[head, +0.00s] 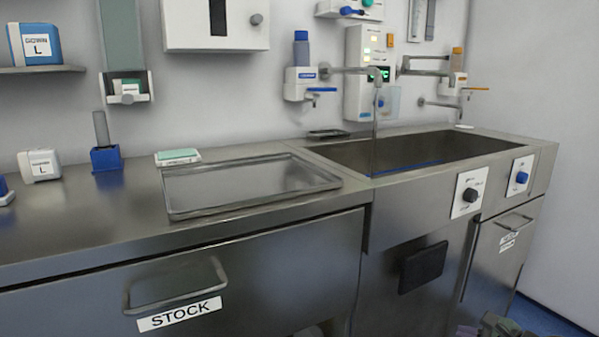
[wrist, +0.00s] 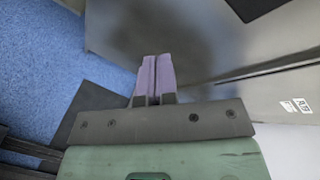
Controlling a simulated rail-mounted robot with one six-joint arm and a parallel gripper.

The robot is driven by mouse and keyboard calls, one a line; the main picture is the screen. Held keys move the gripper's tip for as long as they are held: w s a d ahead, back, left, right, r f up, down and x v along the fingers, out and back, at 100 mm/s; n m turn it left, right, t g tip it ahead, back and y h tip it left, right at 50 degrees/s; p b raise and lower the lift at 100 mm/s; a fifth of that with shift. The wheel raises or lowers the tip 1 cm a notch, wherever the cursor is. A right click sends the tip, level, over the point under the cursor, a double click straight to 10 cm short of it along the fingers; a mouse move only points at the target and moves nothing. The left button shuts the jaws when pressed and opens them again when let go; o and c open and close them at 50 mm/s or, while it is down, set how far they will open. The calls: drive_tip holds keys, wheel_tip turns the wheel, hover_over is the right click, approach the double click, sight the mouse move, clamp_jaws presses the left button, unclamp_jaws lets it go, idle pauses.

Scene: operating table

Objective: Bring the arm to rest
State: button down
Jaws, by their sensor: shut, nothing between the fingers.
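My gripper (wrist: 154,60) is in the wrist view with its two purple fingers pressed together and nothing between them. It is beside the steel cabinet front (wrist: 190,50), with blue floor (wrist: 45,65) to its left. In the head view a small part of my arm shows at the bottom edge, low in front of the sink cabinet. The fingers cannot be made out clearly there.
A steel counter (head: 90,215) holds an empty tray (head: 250,185), a blue holder (head: 106,158) and a white box (head: 39,166). The sink (head: 420,150) is at the right. A drawer handle (head: 175,285) and a cabinet door handle (head: 514,222) stick out.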

drive_tip(key=s+a+f+n+g+h+p, duration=0.35)
drive_tip(key=a+f+n+g, duration=0.4)
drive_tip(key=n, duration=0.65)
drive_tip(key=a+r+n+g+h+p, duration=0.35)
drive_tip(key=a+n, duration=0.25)
drive_tip(key=a, duration=0.6)
wheel_tip(320, 180, up, 38)
drive_tip(key=a+p, duration=0.1)
drive_tip(key=p, duration=3.6)
drive_tip(key=shift+n, duration=0.3)
